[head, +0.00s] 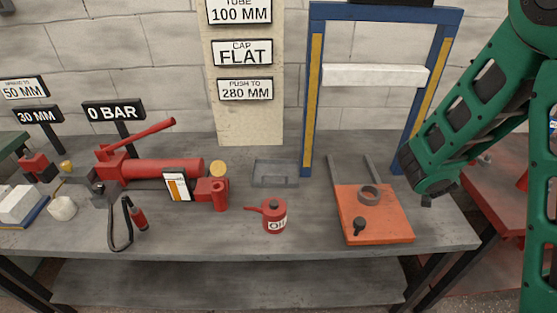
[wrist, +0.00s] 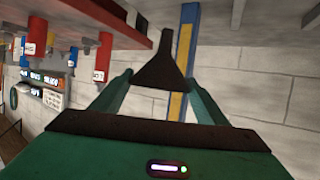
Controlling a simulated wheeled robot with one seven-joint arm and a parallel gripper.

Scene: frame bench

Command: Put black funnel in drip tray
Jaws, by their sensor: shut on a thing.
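The black funnel (wrist: 161,66) shows in the wrist view between the two green fingers of my gripper (wrist: 158,84). The gripper is shut on its wide end, and the narrow spout points away from the palm. In the head view, the end of my arm hangs at the right, over the bench's right side; the fingers and the funnel cannot be made out clearly there. A shallow grey tray (head: 274,185), which looks like the drip tray, lies on the bench left of the blue frame post. It looks empty and apart from my gripper.
A red oil can (head: 274,215) stands in front of the tray. A red hydraulic cylinder (head: 165,170) lies to the left. The blue frame (head: 309,95) rises between tray and arm. An orange plate (head: 376,220) carries a grey ring (head: 369,195) and a black knob (head: 360,229).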

